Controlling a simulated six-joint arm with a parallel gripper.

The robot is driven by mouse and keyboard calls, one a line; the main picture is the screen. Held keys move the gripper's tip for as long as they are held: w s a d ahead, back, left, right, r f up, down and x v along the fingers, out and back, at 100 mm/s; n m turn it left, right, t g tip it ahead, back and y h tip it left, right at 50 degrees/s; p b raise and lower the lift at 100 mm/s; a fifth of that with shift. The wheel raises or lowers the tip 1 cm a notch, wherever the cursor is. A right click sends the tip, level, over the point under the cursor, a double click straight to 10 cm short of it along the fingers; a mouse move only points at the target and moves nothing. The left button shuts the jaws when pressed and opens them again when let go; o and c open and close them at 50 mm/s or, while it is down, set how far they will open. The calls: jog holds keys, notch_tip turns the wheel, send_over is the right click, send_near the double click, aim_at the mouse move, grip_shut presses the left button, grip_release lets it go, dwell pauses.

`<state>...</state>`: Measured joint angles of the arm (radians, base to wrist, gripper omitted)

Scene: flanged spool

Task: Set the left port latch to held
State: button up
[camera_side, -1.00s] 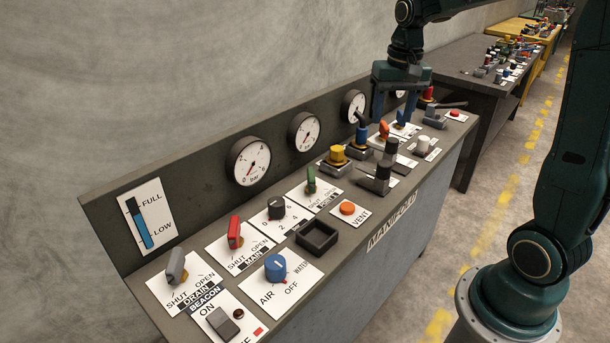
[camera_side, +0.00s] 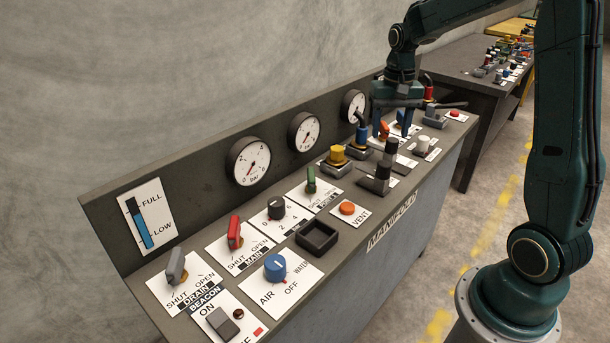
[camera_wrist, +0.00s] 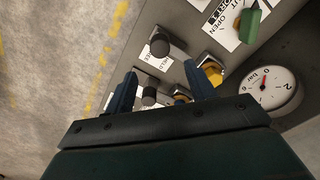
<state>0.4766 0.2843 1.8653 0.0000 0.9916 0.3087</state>
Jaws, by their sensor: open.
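Two latch-like fittings with dark upright knobs on grey bases stand on the bench panel in front of the ports. The farther one (camera_side: 391,147) shows in the wrist view (camera_wrist: 149,93) between my fingers. I cannot tell which setting either is at. The yellow port fitting (camera_side: 338,155) and blue port fitting (camera_side: 361,134) stand behind them. My gripper (camera_side: 390,128) is open and empty above the farther part of this group; its fingertips show in the wrist view (camera_wrist: 160,74).
Gauges (camera_side: 304,132) line the upright back panel. A green handle (camera_side: 311,180), an orange vent button (camera_side: 347,208), an empty dark tray (camera_side: 317,237) and a blue selector knob (camera_side: 275,267) lie nearer. A white-capped fitting (camera_side: 424,144) stands right of the latches.

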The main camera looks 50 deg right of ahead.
aim_at(385, 163)
notch_tip(385, 163, down, 11)
jog(key=shift+r, duration=0.1)
dwell(0.4)
grip_shut()
jog(key=shift+w, duration=2.5)
jog(key=shift+w+r, duration=0.1)
jog(key=shift+c, duration=1)
grip_release()
jog(key=shift+o, duration=1)
